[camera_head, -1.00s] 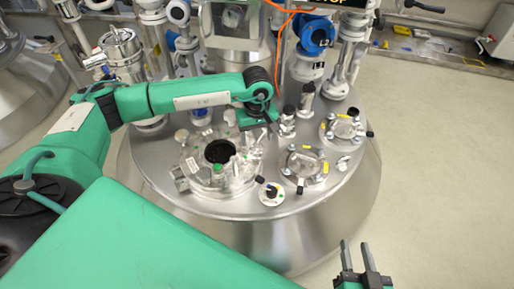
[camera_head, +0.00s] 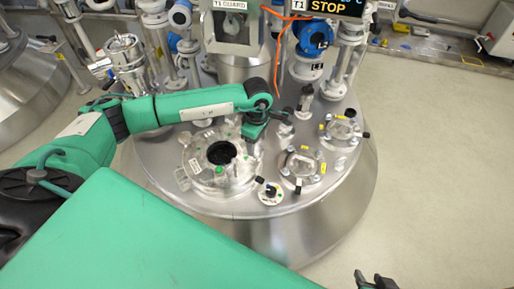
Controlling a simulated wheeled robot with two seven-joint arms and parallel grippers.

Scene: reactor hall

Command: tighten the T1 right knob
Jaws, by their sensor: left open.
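The T1 tank lid (camera_head: 215,205) is a round steel top in the middle of the head view. On it is a round hatch (camera_head: 197,171) with a dark open centre and small metal clamp parts around its rim. My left gripper (camera_head: 254,135) points down at the hatch's upper right edge. Its fingertips are small, and whatever is between them is hidden. No knob is labelled legibly as the T1 right knob. A small black-handled knob (camera_head: 270,190) on a pale disc sits to the lower right of the hatch. My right gripper (camera_head: 375,281) is cut off at the bottom edge.
Two smaller clamped ports (camera_head: 300,164) (camera_head: 342,129) stand right of the hatch. Upright fittings (camera_head: 305,101), a blue valve (camera_head: 313,38) and orange cables (camera_head: 277,65) rise behind. A T1 STOP display (camera_head: 326,8) hangs above. Open floor (camera_head: 440,160) lies right of the tank.

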